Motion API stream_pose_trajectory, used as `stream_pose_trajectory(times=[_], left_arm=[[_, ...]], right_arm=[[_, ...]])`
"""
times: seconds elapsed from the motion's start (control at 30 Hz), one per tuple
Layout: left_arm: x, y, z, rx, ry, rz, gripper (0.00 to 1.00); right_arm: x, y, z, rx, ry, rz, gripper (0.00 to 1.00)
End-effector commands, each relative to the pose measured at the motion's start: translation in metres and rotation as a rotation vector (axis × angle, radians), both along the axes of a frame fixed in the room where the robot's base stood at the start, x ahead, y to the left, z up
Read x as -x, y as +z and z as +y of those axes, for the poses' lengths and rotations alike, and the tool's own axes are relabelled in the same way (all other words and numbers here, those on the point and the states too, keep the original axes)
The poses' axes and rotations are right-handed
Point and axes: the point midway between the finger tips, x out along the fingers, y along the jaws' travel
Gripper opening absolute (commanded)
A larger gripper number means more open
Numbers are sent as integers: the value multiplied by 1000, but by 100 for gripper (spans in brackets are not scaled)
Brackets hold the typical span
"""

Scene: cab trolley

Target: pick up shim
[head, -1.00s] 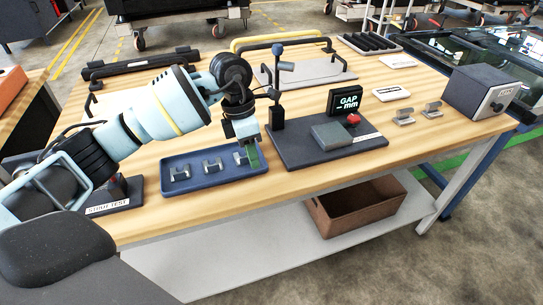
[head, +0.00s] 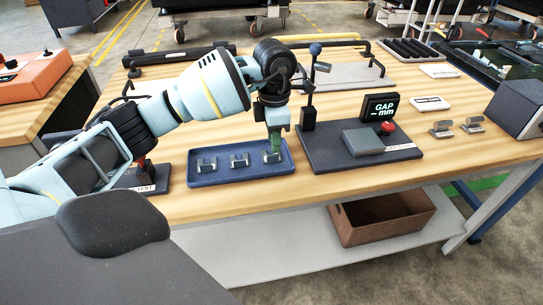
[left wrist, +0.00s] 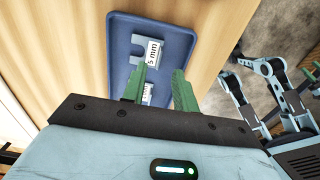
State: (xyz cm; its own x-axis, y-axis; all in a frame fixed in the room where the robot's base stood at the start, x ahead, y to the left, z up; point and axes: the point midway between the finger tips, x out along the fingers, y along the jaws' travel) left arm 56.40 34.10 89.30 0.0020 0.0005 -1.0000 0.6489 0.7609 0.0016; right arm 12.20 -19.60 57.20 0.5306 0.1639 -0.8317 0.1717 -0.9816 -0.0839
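A blue tray (head: 222,179) on the wooden table holds small grey slotted shims in a row: a left one (head: 206,164), a middle one (head: 239,161) and one at the right end (head: 270,157). My left gripper (head: 275,150) points down at the right-end shim, its green fingers partly hiding it. In the left wrist view my left gripper (left wrist: 164,90) has its fingers apart. A shim marked "5 mm" (left wrist: 141,50) lies beyond the fingertips. Another white label (left wrist: 147,92) shows between the fingers, its shim mostly hidden. I cannot tell whether the fingers touch it.
A dark gauge stand (head: 330,155) with a grey block, red button and "GAP mm" display (head: 380,107) stands just right of the tray. Two metal pieces (head: 441,129) lie further right. A brown bin (head: 382,218) sits on the lower shelf. Bare wood lies before the tray.

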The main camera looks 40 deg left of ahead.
Motion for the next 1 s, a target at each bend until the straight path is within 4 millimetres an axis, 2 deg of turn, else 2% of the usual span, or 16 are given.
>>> stream_pose_trajectory(times=[0.3, 0.57, 0.8, 1.0], left_arm=[[-1, -42, -1, 0, -1, 4, 29], [-2, -46, -1, -1, -1, 1, 29], [-2, -46, -1, 0, -1, 1, 0], [-2, -45, -1, 0, -1, 0, 0]], right_arm=[[0, 1, 0, 0, 0, -1, 36], [-1, 1, 0, 0, -1, -2, 36], [-3, 1, 0, 0, 0, -6, 36], [-5, 1, 0, 0, -1, -10, 36]])
